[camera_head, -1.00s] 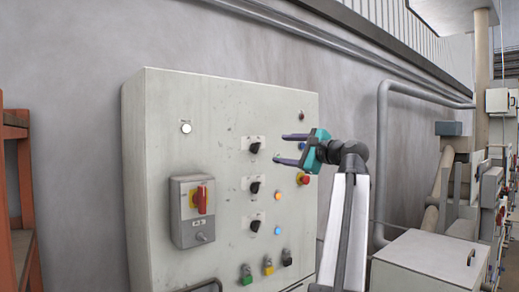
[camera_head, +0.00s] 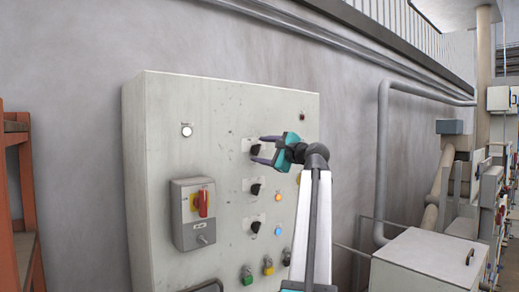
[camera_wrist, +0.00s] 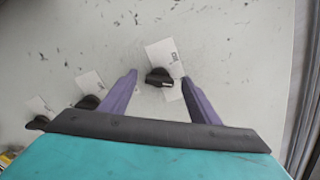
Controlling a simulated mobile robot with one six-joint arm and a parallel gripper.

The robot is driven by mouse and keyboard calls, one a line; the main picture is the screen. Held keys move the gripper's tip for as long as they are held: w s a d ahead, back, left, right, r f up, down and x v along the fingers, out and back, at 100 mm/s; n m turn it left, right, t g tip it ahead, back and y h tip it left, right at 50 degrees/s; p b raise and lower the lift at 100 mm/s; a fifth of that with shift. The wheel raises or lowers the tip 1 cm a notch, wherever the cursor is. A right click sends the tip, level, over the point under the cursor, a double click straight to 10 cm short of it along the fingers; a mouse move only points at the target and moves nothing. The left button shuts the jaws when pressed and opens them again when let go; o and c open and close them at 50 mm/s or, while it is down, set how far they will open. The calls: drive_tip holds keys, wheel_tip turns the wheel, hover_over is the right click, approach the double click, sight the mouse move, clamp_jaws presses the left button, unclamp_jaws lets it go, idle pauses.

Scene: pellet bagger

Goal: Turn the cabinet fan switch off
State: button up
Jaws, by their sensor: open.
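A column of three black rotary switches sits on the front of the grey control cabinet (camera_head: 230,100), each on a white label plate. My gripper (camera_head: 258,149) is open beside the top switch (camera_head: 255,149), its teal body to the right of it. In the wrist view the purple fingers of my gripper (camera_wrist: 159,84) are spread, and one black switch (camera_wrist: 160,76) shows between their tips. Whether they touch it I cannot tell. The middle switch (camera_head: 255,189) and lower switch (camera_head: 255,226) are clear of the fingers. The label text is too small to read surely.
A red and yellow main switch (camera_head: 202,203) sits left on a grey box. Several lamps and buttons (camera_head: 247,275) line the cabinet's lower front. An orange shelf frame (camera_head: 22,200) stands at far left. A grey bin (camera_head: 430,262) stands at right.

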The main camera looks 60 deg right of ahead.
drive_tip(key=shift+w+d, duration=0.2)
drive_tip(key=shift+w, duration=0.45)
drive_tip(key=c, duration=1.1)
drive_tip(key=shift+o, duration=0.2)
drive_tip(key=shift+a+f, duration=0.1)
drive_tip(key=shift+a, duration=0.05)
